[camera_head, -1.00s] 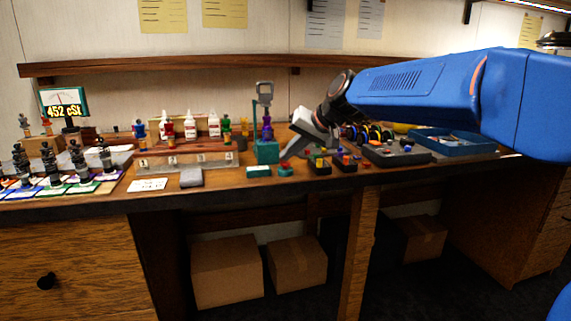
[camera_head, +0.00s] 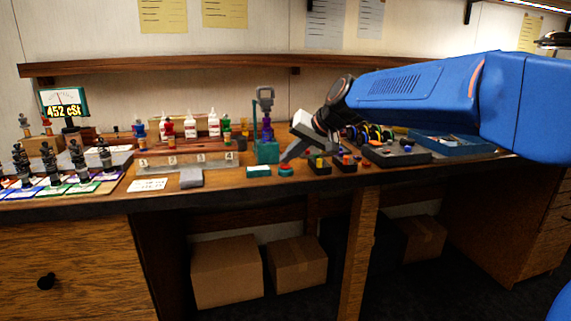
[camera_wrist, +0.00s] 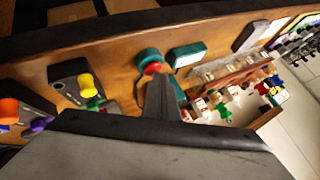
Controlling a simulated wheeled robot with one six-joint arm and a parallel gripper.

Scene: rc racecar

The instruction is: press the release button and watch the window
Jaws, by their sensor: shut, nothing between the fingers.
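A red button on a round teal base (camera_head: 285,170) sits near the bench's front edge. It also shows in the wrist view, where the red cap (camera_wrist: 153,68) is partly covered by my fingertips. My gripper (camera_head: 285,157) is shut and empty, pointing down at the button; the fingertips (camera_wrist: 160,80) are at the cap, and I cannot tell whether they touch it. A small teal box (camera_head: 258,171) lies just left of the button; its pale top panel shows in the wrist view (camera_wrist: 187,54). Behind stands a teal-based stand (camera_head: 267,152) with a purple part in it.
Dark blocks with coloured knobs (camera_head: 319,166) stand just right of the button. A gauge (camera_head: 64,103) reads 452 cSt at the left. A numbered rack (camera_head: 215,166), bottles (camera_head: 190,127) and a blue tray (camera_head: 455,146) are also on the bench.

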